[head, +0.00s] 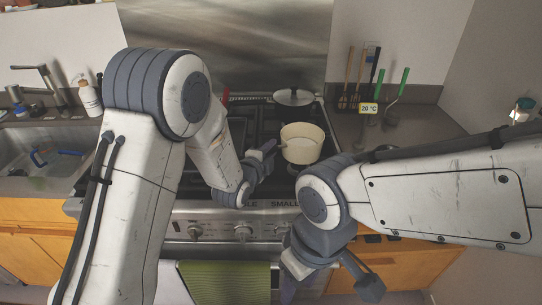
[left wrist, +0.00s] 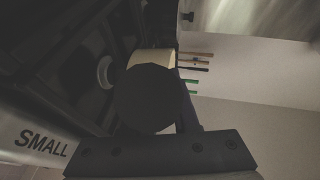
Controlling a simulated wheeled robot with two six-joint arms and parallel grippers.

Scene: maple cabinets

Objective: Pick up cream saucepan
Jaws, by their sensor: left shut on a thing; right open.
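The cream saucepan (head: 301,153) is at the right front of the stove, upright, with its open top facing up. My left gripper (head: 268,150) is at its left side, shut, apparently on the saucepan's handle; the grip itself is mostly hidden. In the left wrist view, a cream part of the saucepan (left wrist: 152,58) shows behind a dark round shape that fills the middle. I cannot tell whether the pan touches the burner. My right gripper (head: 328,287) is open and empty, low in front of the stove.
The stove (head: 262,128) has dark grates, and a metal lid (head: 294,97) lies behind the saucepan. Upright utensils (head: 356,80) stand on the right counter (head: 425,125). A sink (head: 40,160) and a soap bottle (head: 89,97) are at left. A green towel (head: 225,282) hangs in front.

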